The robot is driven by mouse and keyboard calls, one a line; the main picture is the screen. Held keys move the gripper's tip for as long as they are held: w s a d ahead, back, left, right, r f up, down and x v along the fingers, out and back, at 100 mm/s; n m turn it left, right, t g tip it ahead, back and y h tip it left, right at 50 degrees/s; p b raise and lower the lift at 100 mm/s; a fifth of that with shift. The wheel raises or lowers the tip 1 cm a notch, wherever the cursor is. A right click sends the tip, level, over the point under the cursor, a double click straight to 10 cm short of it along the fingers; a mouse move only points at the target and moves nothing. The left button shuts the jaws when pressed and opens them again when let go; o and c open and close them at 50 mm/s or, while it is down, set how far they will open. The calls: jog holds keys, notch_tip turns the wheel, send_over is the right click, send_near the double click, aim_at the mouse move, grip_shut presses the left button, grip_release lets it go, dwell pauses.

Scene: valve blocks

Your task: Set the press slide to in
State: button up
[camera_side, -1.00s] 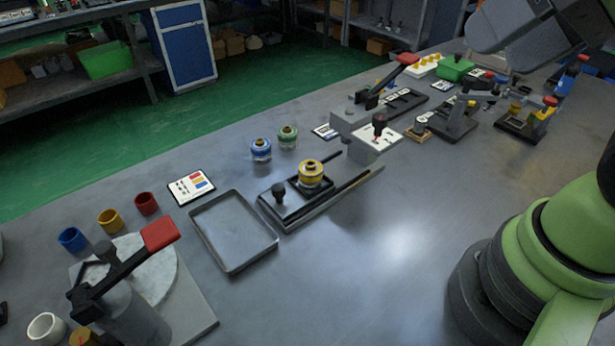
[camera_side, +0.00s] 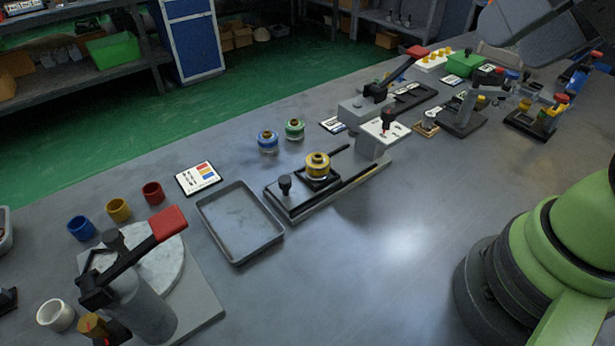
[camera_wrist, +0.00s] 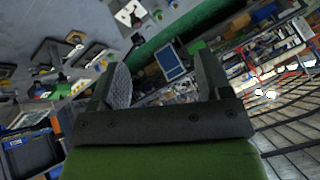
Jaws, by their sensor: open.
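The press slide is a dark flat carriage with an upright black knob (camera_side: 285,184) at its near-left end. It sits on a grey base with a rail (camera_side: 358,178) in the middle of the bench in the side view. A yellow-and-black round valve part (camera_side: 317,167) sits on the slide. The grey press block with a dark handle (camera_side: 380,132) stands beyond the rail's far end, and the valve part is clear of it, out in front. My gripper (camera_wrist: 162,75) is open and empty in the wrist view, away from the slide. Its fingertips are not clear in the side view.
An empty grey tray (camera_side: 238,262) lies left of the slide. Blue (camera_side: 268,141) and green (camera_side: 294,129) round parts stand behind it. A red-handled lever press (camera_side: 168,223) stands at the front left. The bench right of the slide is clear.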

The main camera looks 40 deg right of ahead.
jog(key=shift+c, duration=0.4)
jog(key=shift+w, duration=0.1)
jog(key=c, duration=0.4)
jog(key=shift+o, duration=0.2)
jog(key=n+g+h, duration=0.2)
jog(key=n+g, duration=0.5)
jog(key=n, duration=0.2)
send_over(285, 179)
notch_tip(285, 179, down, 17)
jog(key=shift+f, duration=0.1)
notch_tip(285, 179, down, 9)
jog(key=shift+r, duration=0.1)
jog(key=shift+c, duration=0.2)
